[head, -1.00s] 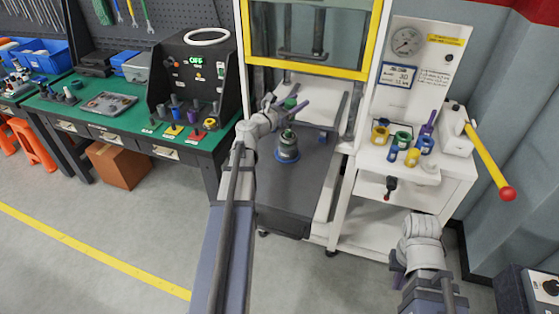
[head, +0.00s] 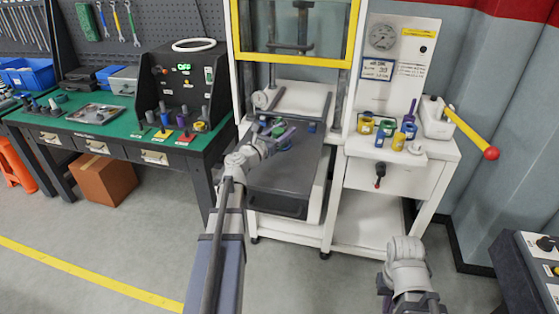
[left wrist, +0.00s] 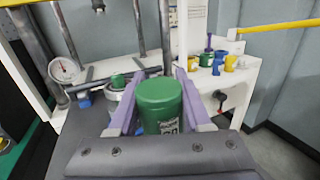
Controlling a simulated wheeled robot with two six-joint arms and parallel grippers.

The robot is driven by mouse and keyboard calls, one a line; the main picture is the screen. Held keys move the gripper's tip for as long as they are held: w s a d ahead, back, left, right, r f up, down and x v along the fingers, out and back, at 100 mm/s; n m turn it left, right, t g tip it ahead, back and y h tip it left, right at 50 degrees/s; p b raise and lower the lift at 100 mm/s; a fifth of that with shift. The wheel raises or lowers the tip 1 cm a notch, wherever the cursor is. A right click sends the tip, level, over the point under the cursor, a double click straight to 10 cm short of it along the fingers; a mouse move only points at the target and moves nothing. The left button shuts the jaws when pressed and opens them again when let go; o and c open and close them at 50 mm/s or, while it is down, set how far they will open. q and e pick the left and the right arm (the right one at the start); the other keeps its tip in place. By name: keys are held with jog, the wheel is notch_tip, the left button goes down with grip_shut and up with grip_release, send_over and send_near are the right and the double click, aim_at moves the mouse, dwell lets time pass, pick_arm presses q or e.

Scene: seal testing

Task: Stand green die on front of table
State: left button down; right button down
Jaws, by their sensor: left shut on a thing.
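The green die (left wrist: 160,100) is an upright green cylinder with a small printed label on its side. In the left wrist view it sits between the purple fingers of my left gripper (left wrist: 158,92), which is shut on it. In the head view the left gripper (head: 277,130) is over the grey press table (head: 290,172). Its arm and fingers hide most of the die there, and I cannot tell whether its base touches the table. My right gripper (head: 386,292) is low at the right, mostly hidden behind its own wrist.
A grey stack with a green top (left wrist: 117,84) stands behind the fingers. The press frame has a yellow-edged guard (head: 295,61) above. A white side stand (head: 400,175) holds several coloured pieces and a yellow lever (head: 470,132). The table's front part looks bare.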

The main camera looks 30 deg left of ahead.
pick_arm(q)
notch_tip(320, 180, down, 4)
jog(key=b, duration=0.3)
jog(key=shift+f, duration=0.2)
jog(key=shift+f+b, duration=0.15)
jog(key=shift+b, duration=0.15)
notch_tip(320, 180, down, 3)
jog(key=b, duration=0.3)
jog(key=shift+f, duration=0.2)
jog(key=shift+f+b, duration=0.2)
jog(key=shift+b, duration=0.2)
jog(key=shift+c, duration=1.8)
grip_release()
jog(key=shift+r, duration=0.15)
jog(key=s, duration=0.4)
jog(key=s+a, duration=0.1)
jog(key=s, duration=0.3)
jog(key=s+a, duration=0.1)
jog(key=s, duration=0.2)
jog(key=shift+s, duration=0.4)
